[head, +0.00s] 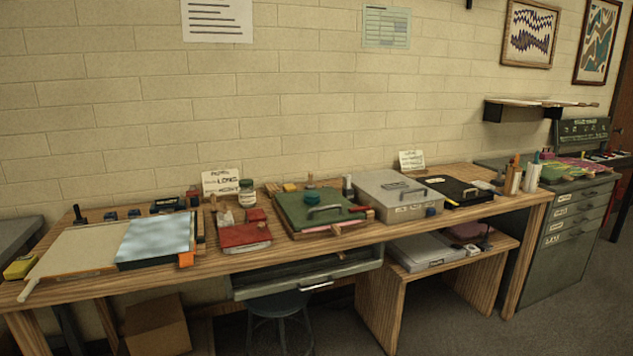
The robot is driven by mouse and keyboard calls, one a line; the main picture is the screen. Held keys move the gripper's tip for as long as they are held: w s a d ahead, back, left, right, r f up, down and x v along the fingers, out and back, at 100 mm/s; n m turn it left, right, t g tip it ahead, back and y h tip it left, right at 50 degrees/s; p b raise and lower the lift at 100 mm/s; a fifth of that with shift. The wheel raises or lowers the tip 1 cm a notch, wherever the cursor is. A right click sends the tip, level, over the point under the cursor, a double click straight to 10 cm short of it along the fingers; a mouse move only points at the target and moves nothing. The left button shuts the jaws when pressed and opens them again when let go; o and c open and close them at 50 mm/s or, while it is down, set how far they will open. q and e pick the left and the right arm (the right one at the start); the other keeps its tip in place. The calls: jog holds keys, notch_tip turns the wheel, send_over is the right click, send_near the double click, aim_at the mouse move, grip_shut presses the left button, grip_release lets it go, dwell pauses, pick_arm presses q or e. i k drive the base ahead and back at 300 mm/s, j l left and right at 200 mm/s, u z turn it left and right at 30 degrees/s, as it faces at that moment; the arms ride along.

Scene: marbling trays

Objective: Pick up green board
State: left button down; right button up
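A green board (303,216) with a grey handle on top lies on the long wooden workbench (240,264), near the middle of the head view. It appears to rest on a shallow wooden tray (310,234), whose inside is mostly hidden. Small items, including a teal round piece (312,197), sit on or just behind the board, and a red-handled tool lies at its right edge. Neither of my grippers shows in the head view.
Left of the board are a red box (243,236), a jar (247,192) and a pale blue sheet (155,239). A grey lidded box (398,194) stands close on its right. A stool (279,309) and a grey drawer (308,276) are below the bench front.

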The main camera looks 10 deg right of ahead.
aim_at(549, 173)
jog(key=z, duration=1.45)
jog(key=i+l+z, duration=0.3)
jog(key=i, duration=0.25)
jog(key=i+z, duration=0.3)
jog(key=i, duration=0.2)
jog(key=i+z, duration=0.15)
jog(key=i, duration=1.35)
jog(key=i+u, duration=0.1)
jog(key=i, duration=0.65)
jog(key=i+l+u, duration=0.1)
jog(key=i, duration=0.65)
jog(key=i+l+u, duration=0.2)
jog(key=i+u, duration=0.3)
jog(key=i+l+u, duration=0.45)
jog(key=j, duration=0.1)
